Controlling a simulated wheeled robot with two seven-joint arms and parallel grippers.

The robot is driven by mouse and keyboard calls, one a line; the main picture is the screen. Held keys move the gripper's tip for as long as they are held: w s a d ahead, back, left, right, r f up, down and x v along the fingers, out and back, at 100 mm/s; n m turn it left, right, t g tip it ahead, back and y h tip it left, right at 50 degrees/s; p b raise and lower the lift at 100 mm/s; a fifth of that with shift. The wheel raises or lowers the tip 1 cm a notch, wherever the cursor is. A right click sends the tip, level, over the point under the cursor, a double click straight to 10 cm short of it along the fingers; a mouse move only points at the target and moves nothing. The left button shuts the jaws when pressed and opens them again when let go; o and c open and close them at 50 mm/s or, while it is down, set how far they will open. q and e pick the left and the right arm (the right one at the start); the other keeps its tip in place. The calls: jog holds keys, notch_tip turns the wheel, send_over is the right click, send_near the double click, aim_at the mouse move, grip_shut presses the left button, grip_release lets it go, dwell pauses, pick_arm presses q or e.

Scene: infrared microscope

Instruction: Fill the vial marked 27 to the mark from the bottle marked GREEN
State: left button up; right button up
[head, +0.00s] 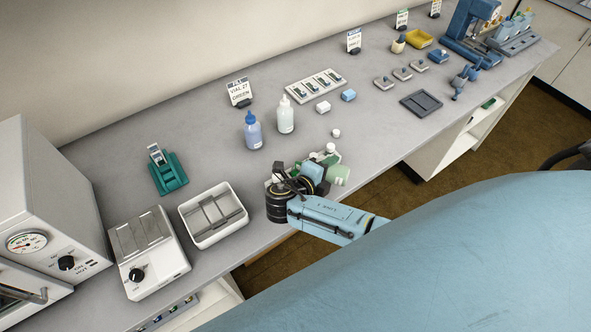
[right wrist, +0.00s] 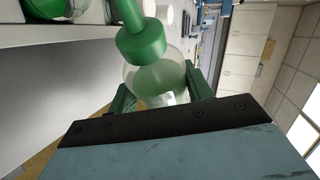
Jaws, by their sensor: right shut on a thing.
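My right gripper (head: 305,182) is low over the front edge of the bench, shut on a translucent bottle with a green nozzle cap. In the right wrist view this green bottle (right wrist: 155,75) sits between the green fingers, its cap (right wrist: 140,40) towards the top of the picture. In the head view the bottle is partly hidden by the gripper; pale green shows at its right (head: 338,175). A sign reading VIAL 27 GREEN (head: 239,92) stands at the back. I cannot make out which vial bears 27, nor any liquid level. My left gripper is not in view.
A blue bottle (head: 253,132) and a clear white-capped bottle (head: 285,115) stand behind the gripper. A small white cap (head: 336,133) lies on the bench.

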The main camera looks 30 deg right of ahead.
jog(key=shift+r, duration=0.1)
dwell(0.7)
jog(key=m+y, duration=0.1)
jog(key=m+t+y, duration=0.1)
jog(key=w+m+t, duration=0.1)
jog(key=shift+a+y, duration=0.4)
jog(key=w+a+r+m+t+y, duration=0.1)
jog(key=m, duration=0.1)
jog(key=w+a+r+m+t+y, duration=0.1)
jog(key=r, duration=0.1)
jog(key=shift+w+a+m+t+y, duration=0.1)
jog(key=shift+w+m+t+y, duration=0.2)
jog(key=shift+m+t, duration=0.1)
